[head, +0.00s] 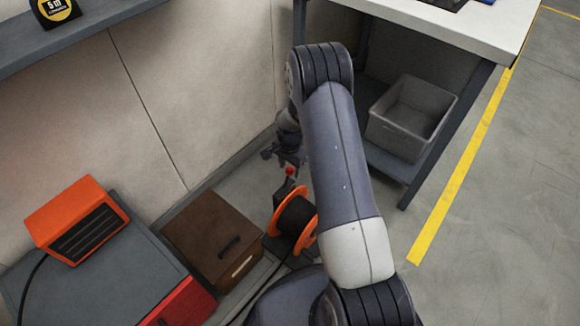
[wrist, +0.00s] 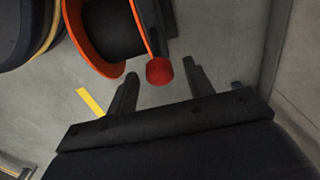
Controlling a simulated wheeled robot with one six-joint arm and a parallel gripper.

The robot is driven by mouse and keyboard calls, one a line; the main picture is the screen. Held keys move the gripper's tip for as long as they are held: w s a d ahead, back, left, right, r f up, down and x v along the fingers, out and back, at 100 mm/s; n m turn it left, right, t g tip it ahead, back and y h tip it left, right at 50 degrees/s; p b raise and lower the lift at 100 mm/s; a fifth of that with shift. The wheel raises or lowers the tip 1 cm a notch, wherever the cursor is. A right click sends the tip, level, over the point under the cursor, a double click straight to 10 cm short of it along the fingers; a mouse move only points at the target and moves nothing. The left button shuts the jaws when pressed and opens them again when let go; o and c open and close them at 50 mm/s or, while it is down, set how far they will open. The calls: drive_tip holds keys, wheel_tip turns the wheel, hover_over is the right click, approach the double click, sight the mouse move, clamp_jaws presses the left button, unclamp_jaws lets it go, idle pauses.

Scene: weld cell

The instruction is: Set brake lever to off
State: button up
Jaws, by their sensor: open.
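The brake lever's red knob (head: 290,171) shows beside an orange-flanged spool (head: 297,220) with a dark winding, on the floor by the wall. In the wrist view the red knob (wrist: 159,71) lies just beyond and between the fingertips, in front of the spool (wrist: 107,30). My gripper (head: 285,155) is above the knob in the head view, partly hidden by my arm. In the wrist view my gripper (wrist: 160,75) is open, its fingers apart with nothing between them. The lever's shaft and its marked position cannot be made out.
A brown box (head: 212,238) with a dark handle stands left of the spool. An orange unit (head: 76,220) sits on a grey cabinet (head: 150,280). A workbench (head: 440,27) with a grey bin (head: 410,110) on its lower shelf stands at right. The wall is close behind.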

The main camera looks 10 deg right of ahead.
clamp_jaws()
idle(0.3)
drive_tip(key=shift+s+a+b, duration=0.1)
drive_tip(key=shift+a+b, duration=0.05)
drive_tip(key=shift+b, duration=0.15)
drive_tip(key=s+a+t+h+b, duration=0.1)
drive_tip(key=a+h+b, duration=0.1)
drive_tip(key=b, duration=0.1)
drive_tip(key=shift+s+t+b, duration=0.15)
drive_tip(key=shift+t+b, duration=0.2)
drive_tip(key=shift+t, duration=0.05)
drive_tip(key=s+a+b, duration=0.1)
drive_tip(key=b, duration=0.2)
drive_tip(key=shift+s+a, duration=0.3)
drive_tip(key=shift+a, duration=0.1)
drive_tip(key=shift+s+a+f+b, duration=0.3)
drive_tip(key=shift+s+a+b, duration=0.35)
drive_tip(key=shift+b, duration=0.35)
drive_tip(key=shift+s+a+f+b, duration=0.25)
drive_tip(key=shift+s+a+b, duration=0.15)
drive_tip(key=shift+a+b, duration=0.45)
drive_tip(key=shift+s, duration=0.1)
drive_tip(key=c, duration=1.1)
unclamp_jaws()
unclamp_jaws()
drive_tip(key=shift+w+d+r, duration=0.15)
drive_tip(key=shift+w, duration=0.05)
